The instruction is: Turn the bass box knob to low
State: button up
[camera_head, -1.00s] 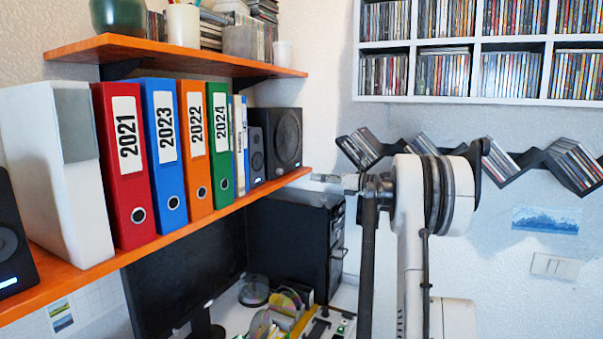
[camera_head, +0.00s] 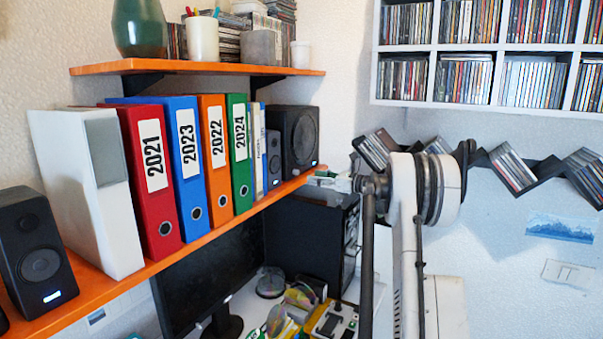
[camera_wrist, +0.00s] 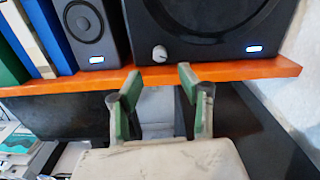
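The bass box (camera_head: 296,140) is the large black speaker at the right end of the orange shelf. In the wrist view the bass box (camera_wrist: 205,22) fills the top right, with a small light knob (camera_wrist: 159,53) low on its front and a lit blue-white light to the knob's right. My gripper (camera_wrist: 159,83) is open and empty, its green-padded fingers apart. In that view the knob appears above the gap between the fingertips, and they do not touch it. The knob's exact pointer direction is too small to read.
A smaller speaker (camera_wrist: 89,28) stands left of the bass box. Binders (camera_head: 155,180) line the shelf. A dark computer case (camera_head: 310,235) and a monitor (camera_head: 205,285) stand below.

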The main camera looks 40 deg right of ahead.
aim_at(299, 173)
jog(key=p+x, duration=0.1)
jog(key=x, duration=0.5)
jog(key=shift+w+a, duration=0.1)
jog(key=shift+w, duration=0.1)
jog(key=shift+c, duration=0.5)
grip_shut()
